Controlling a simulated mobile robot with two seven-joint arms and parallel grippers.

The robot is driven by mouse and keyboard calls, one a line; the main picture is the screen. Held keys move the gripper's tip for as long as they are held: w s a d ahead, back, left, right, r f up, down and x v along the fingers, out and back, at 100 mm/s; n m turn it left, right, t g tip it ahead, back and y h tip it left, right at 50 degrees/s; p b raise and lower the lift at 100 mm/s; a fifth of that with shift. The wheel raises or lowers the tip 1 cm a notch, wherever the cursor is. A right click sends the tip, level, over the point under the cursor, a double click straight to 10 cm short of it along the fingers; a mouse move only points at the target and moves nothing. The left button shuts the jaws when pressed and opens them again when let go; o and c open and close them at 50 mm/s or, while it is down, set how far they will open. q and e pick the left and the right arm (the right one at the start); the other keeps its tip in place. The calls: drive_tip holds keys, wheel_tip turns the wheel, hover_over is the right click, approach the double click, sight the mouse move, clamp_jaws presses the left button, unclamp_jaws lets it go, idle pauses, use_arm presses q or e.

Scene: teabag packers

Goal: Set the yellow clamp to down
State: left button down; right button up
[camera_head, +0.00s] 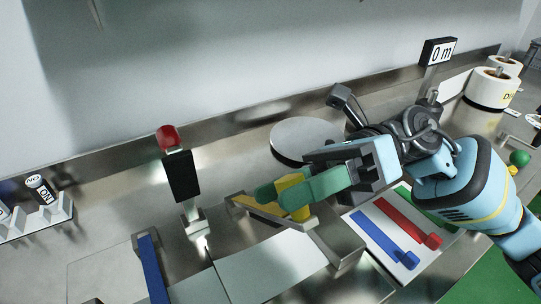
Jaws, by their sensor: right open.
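The yellow clamp (291,198) is in the middle of the head view, on the metal machine. Its yellow bar runs left along a metal bracket, and a yellow part stands up at its right end. My right gripper (290,190) reaches in from the right, with its green fingertips on either side of the yellow part. Its jaws are open around that part; I cannot tell whether they touch it. The fingers hide some of the clamp, so its exact position is unclear. My left gripper is not in view.
A blue bar (151,268) lies at the lower left. A black post with a red top (167,137) stands left of the clamp. A round metal disc (300,137) is behind it. Blue (378,236) and red (404,222) levers lie to the right. A rack (38,222) is far left.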

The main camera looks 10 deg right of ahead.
drive_tip(key=shift+w+d+f, duration=0.1)
drive_tip(key=shift+w+d, duration=0.1)
drive_tip(key=shift+d, duration=0.2)
drive_tip(key=b+v, duration=0.2)
drive_tip(key=v, duration=0.5)
drive_tip(key=shift+s, duration=0.1)
